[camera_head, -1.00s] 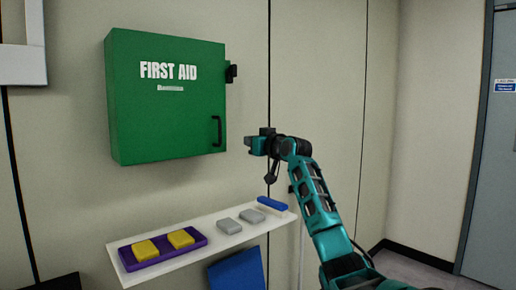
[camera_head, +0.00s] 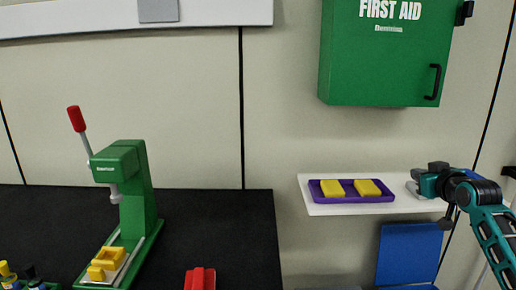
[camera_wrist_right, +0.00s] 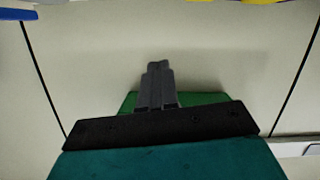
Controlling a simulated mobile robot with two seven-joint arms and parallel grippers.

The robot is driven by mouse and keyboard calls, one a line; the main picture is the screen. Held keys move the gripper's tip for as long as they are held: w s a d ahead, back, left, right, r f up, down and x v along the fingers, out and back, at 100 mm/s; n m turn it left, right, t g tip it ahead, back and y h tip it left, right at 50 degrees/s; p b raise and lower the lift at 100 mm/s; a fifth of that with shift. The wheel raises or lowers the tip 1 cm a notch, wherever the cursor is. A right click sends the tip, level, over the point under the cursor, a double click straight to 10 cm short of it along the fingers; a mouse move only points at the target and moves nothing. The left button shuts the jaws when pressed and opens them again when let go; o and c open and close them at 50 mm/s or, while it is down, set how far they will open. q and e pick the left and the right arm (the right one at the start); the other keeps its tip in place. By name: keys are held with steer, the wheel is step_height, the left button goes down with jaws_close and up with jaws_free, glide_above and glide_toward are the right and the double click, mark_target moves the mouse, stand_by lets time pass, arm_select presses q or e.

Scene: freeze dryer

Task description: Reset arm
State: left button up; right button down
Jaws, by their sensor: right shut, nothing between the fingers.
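My right gripper (camera_head: 413,187) reaches in from the right edge of the head view, its teal arm bent. It appears in front of the right part of the white shelf (camera_head: 318,209) and below the green first aid box (camera_head: 385,65). In the right wrist view its dark fingers (camera_wrist_right: 158,68) are together and nothing is between them. Behind them are pale wall and part of the green box (camera_wrist_right: 128,103). My left gripper is not in view.
A purple tray (camera_head: 346,199) with two yellow blocks (camera_head: 332,188) lies on the shelf. A blue panel (camera_head: 408,254) is below it. At left, a green press (camera_head: 137,190) with a red-tipped lever and a red object (camera_head: 201,278) stand on a dark bench (camera_head: 225,225).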

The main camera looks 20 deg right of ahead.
steer(key=s+a+f+n+g+y, duration=0.15)
steer(key=s+a+f, duration=0.25)
steer(key=a+f, duration=0.75)
steer(key=s+a+f+n+g+y, duration=0.1)
steer(key=s+a+f+n+y, duration=0.15)
steer(key=a+f, duration=0.9)
steer(key=s+a+f+y, duration=0.1)
steer(key=s+a+f, duration=0.3)
steer(key=s+a, duration=0.3)
steer(key=s+a+f+y, duration=0.1)
steer(key=s+a+f, duration=0.4)
steer(key=s+a, duration=0.3)
steer(key=a+g, duration=0.1)
steer(key=a, duration=0.2)
steer(key=shift+s+a+y, duration=0.3)
steer(key=shift+y, duration=0.1)
